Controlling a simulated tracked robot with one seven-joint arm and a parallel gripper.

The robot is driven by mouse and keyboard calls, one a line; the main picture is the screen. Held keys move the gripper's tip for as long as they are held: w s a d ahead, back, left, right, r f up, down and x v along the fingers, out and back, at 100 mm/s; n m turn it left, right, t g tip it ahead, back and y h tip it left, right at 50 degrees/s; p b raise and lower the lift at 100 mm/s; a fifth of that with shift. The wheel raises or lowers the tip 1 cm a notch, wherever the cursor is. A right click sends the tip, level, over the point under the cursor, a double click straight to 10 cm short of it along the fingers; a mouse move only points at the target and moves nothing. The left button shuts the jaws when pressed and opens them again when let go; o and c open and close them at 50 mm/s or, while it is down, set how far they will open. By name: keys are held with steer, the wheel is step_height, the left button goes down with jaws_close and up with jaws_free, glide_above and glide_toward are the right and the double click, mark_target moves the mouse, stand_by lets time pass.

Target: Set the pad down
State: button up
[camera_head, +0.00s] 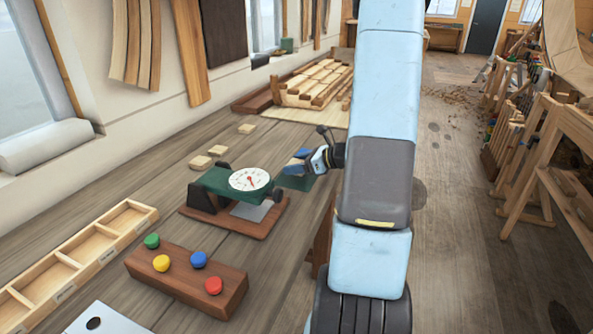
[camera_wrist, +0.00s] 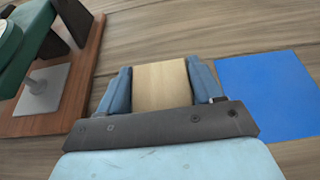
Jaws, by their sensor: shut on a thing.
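The pad (camera_wrist: 160,88) is a pale wooden block. In the wrist view it sits between the two blue fingers of my gripper (camera_wrist: 161,76), which is shut on it. In the head view my gripper (camera_head: 300,163) is over the bench, just right of the green scale's round dial (camera_head: 250,179); the pad is too small to make out clearly there. A flat blue square (camera_wrist: 268,95) lies on the bench right of the gripper in the wrist view. Whether the pad touches the bench, I cannot tell.
The scale stands on a brown wooden base (camera_head: 225,222), left of my gripper in both views. Several small pale blocks (camera_head: 247,128) lie behind it. A brown block with coloured knobs (camera_head: 185,279) and a compartment tray (camera_head: 127,219) are nearer. A slatted wooden rack (camera_head: 318,82) stands farther back.

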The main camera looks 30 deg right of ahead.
steer(key=shift+s+f, duration=0.1)
steer(key=shift+f, duration=0.6)
steer(key=shift+a+f, duration=0.15)
steer(key=shift+f, duration=0.4)
steer(key=shift+f, duration=0.1)
steer(key=o, duration=1.1)
steer(key=shift+c, duration=0.2)
